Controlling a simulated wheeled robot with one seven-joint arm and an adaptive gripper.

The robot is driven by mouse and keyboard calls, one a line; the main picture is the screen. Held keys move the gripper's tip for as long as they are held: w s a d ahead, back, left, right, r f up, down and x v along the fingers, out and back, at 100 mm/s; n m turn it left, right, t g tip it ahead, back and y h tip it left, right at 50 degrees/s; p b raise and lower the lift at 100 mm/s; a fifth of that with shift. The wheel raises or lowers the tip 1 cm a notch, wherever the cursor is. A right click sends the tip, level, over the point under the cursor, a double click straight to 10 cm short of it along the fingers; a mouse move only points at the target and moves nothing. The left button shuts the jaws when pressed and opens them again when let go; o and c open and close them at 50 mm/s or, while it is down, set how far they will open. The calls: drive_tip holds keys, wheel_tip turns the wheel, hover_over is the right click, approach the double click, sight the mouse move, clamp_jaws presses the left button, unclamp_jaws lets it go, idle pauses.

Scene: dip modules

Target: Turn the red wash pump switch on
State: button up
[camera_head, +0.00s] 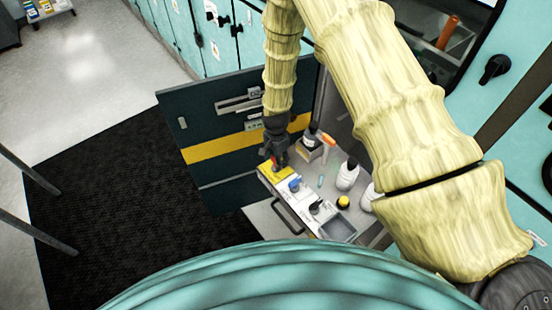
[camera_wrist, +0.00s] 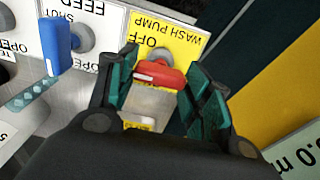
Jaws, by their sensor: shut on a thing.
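The red wash pump switch (camera_wrist: 158,74) shows in the wrist view as a red handle on a yellow plate (camera_wrist: 190,42) marked WASH PUMP and OFF. My gripper (camera_wrist: 160,85) has its two green-padded fingers on either side of the red handle and is shut on it. In the head view my gripper (camera_head: 276,158) reaches down to the yellow plate (camera_head: 274,170) at the far left end of the switch row. The switch is mostly hidden there, with only a bit of red showing.
A blue handle (camera_wrist: 56,50) on a white FEED plate stands beside the yellow plate. White bottles (camera_head: 347,175) and an orange-topped item (camera_head: 328,140) stand behind the row. An open dark door (camera_head: 215,110) with a yellow stripe is close at the left.

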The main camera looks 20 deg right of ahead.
drive_tip(key=n+b, duration=0.2)
drive_tip(key=n, duration=0.1)
drive_tip(key=shift+f, duration=0.1)
drive_tip(key=n+b, duration=0.2)
drive_tip(key=n, duration=0.3)
drive_tip(key=shift+n, duration=0.4)
drive_tip(key=n+b, duration=0.1)
drive_tip(key=n, duration=0.3)
drive_tip(key=shift+n+b, duration=0.45)
drive_tip(key=shift+n, duration=2.05)
drive_tip(key=o, duration=1)
